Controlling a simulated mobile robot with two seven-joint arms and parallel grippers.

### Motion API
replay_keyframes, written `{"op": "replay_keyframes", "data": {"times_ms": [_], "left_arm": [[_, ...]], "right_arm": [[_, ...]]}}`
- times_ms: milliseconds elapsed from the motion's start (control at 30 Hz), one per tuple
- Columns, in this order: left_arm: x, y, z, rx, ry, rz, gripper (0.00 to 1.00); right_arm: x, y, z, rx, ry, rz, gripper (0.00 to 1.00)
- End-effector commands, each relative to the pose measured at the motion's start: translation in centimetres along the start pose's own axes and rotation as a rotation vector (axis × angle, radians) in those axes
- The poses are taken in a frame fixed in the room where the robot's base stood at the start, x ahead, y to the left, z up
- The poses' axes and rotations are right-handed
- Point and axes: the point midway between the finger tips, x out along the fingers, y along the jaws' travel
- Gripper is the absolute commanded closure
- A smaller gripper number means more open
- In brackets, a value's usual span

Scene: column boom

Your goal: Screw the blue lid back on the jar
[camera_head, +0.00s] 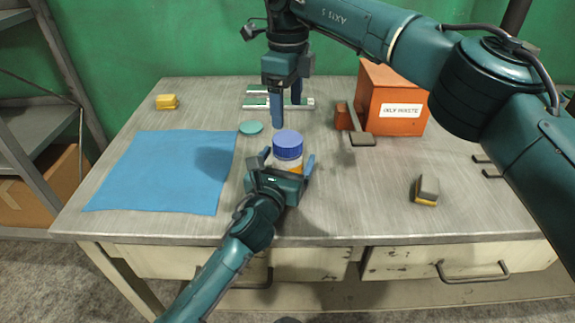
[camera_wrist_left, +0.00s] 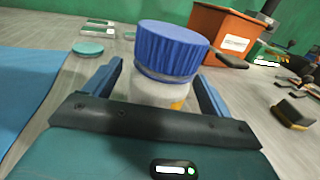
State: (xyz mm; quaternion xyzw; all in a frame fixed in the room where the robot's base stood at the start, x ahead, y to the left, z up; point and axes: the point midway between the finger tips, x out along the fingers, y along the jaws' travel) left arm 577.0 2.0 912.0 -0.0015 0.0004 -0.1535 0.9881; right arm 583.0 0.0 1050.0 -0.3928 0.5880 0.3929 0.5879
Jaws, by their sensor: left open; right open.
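The jar (camera_head: 287,158) stands upright on the workbench, white with an orange patch, also seen in the left wrist view (camera_wrist_left: 158,94). The ribbed blue lid (camera_head: 288,143) sits on top of the jar; in the left wrist view the lid (camera_wrist_left: 172,48) covers its mouth. I cannot tell how tight it is. My left gripper (camera_head: 287,164) is open, with a finger on either side of the jar below the lid; contact is unclear. My right gripper (camera_head: 287,108) is open and empty, pointing down above and slightly behind the lid.
A flat teal disc (camera_head: 251,127) lies left of the jar, beside a blue cloth (camera_head: 170,170). An orange waste box (camera_head: 393,95) and a dark-headed tool (camera_head: 360,139) are behind right. Sponge-like blocks lie far left (camera_head: 166,102) and right (camera_head: 425,190).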

Motion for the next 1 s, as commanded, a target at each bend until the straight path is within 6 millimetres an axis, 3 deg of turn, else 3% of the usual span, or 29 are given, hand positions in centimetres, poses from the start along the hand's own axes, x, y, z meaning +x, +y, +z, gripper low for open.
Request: {"op": "replay_keyframes", "data": {"times_ms": [167,1000], "left_arm": [[-0.03,-0.01,0.01,0.000,0.000,0.000,0.22],[-0.06,-0.02,-0.02,0.000,0.000,0.000,0.90]], "right_arm": [[0.00,0.01,0.01,0.000,0.000,0.000,0.27],[0.00,0.00,0.00,-0.005,0.000,0.000,0.27]]}}
